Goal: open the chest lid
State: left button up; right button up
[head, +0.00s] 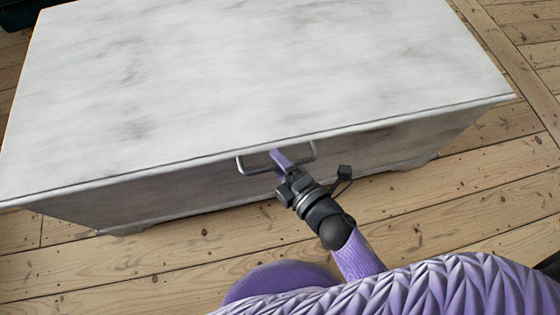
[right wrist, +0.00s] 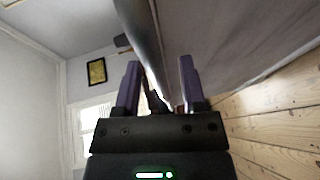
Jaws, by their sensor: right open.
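The chest (head: 250,70) has a closed, pale, grey-streaked lid that fills much of the head view. A thin metal handle (head: 246,171) sticks out from the lid's front edge. My right gripper (head: 279,157) is at the middle of this handle, with its fingers open. In the right wrist view, the two purple fingers (right wrist: 160,65) stand apart, and a long grey edge or bar runs between them. I cannot tell there whether a finger touches the handle. The chest's front (right wrist: 240,50) lies to the right in that view. My left gripper is not in view.
Bare floorboards (head: 140,265) surround the chest at the front and right. A dark object (head: 18,14) is at the top left corner. The right wrist view shows a framed picture (right wrist: 96,72) and a window (right wrist: 88,122). The lid top is clear.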

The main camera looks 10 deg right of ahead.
jog(key=shift+c, duration=0.2)
grip_shut()
dwell(1.1)
